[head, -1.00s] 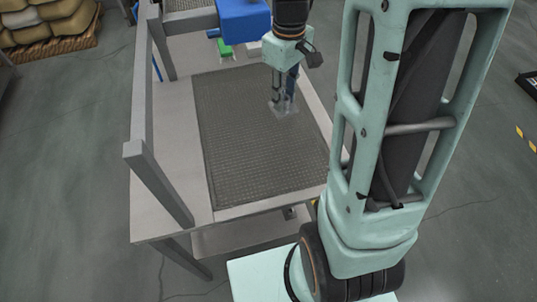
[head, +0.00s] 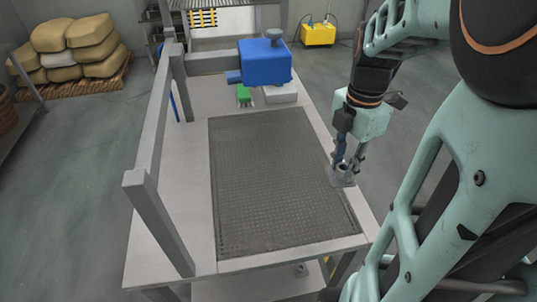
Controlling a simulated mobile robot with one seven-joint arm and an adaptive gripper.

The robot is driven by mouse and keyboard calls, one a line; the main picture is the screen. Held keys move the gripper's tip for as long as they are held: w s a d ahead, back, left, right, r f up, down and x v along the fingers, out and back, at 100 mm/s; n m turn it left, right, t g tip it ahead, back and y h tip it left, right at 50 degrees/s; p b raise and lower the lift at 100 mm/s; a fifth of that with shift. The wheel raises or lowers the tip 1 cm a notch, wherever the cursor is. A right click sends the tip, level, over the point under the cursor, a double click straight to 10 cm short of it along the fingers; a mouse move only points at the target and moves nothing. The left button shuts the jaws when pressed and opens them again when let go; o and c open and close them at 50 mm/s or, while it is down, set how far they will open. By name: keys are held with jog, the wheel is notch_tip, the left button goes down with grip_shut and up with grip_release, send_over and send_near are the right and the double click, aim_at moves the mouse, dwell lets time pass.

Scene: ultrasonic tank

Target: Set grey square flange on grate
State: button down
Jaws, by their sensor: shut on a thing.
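My gripper (head: 344,166) points down at the right side of the table, with its fingers shut on the grey square flange (head: 342,181). The flange has a flat square plate and a raised round hub, and the fingers are at the hub. It appears over the right edge of the dark textured mat (head: 270,190) and the pale table border. I cannot tell its exact height above the table. A grey mesh-like surface (head: 218,3) shows at the far top, cut off by the picture edge; I cannot tell for sure whether it is the grate.
A grey frame (head: 150,195) runs along the left side. The mat's surface is clear.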

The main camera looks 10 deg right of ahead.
jog(key=shift+s+d+f+n, duration=0.15)
jog(key=shift+s+n, duration=0.1)
jog(key=shift+n, duration=0.25)
jog(key=shift+w+a+f, duration=0.1)
jog(key=shift+a+f, duration=0.05)
jog(key=shift+a, duration=0.15)
jog(key=w+a+f, duration=0.1)
jog(key=a+f, duration=0.2)
jog(key=w+a+f, duration=0.2)
jog(key=a, duration=0.2)
jog(key=w+a+f, duration=0.2)
jog(key=a+f, duration=0.1)
jog(key=a, duration=0.1)
jog(key=shift+w+a+f, duration=0.1)
jog(key=shift+w+f, duration=0.15)
jog(key=shift+f, duration=0.05)
jog(key=shift+a+f, duration=0.2)
jog(key=shift+f, duration=0.15)
jog(key=shift+w+a+f+b, duration=0.1)
jog(key=shift+f+b, duration=0.1)
jog(key=shift+f, duration=0.45)
jog(key=shift+a+f+b, duration=0.1)
jog(key=shift+f+b, duration=0.05)
jog(key=shift+f, duration=0.85)
jog(key=shift+f, duration=0.1)
